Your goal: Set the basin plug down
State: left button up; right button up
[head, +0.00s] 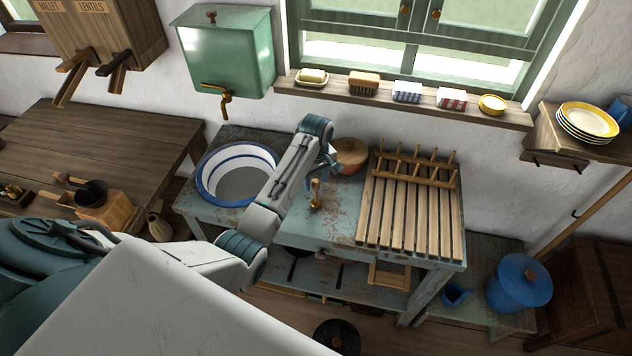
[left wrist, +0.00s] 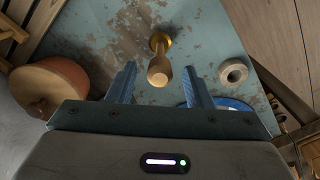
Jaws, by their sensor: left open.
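The basin plug (head: 316,194) looks like the small piece with a pale wooden handle and a brass foot. It stands upright on the worn blue bench top, and it also shows in the left wrist view (left wrist: 158,68). My left gripper (head: 326,166) is open above the bench. In the left wrist view its blue fingers (left wrist: 160,86) are spread on either side of the handle's top, with a gap to each side. The white basin (head: 239,172) with blue bands sits to the left in the head view, partly behind my arm. My right gripper is not in view.
A round brown bowl (head: 350,154) stands close to the right of the gripper. A grey ring (left wrist: 233,70) lies beside the plug in the left wrist view. A slatted wooden rack (head: 408,215) covers the bench's right part. A green water tank (head: 228,55) hangs above the basin.

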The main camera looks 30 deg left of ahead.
pick_arm(q)
notch_tip(320, 180, up, 6)
jog(key=shift+w+f+b, duration=0.1)
jog(key=shift+f+b, duration=0.15)
jog(key=shift+b, duration=1)
notch_tip(320, 180, up, 6)
jog(key=p, duration=0.3)
jog(key=shift+f, duration=0.15)
jog(key=shift+f, duration=0.1)
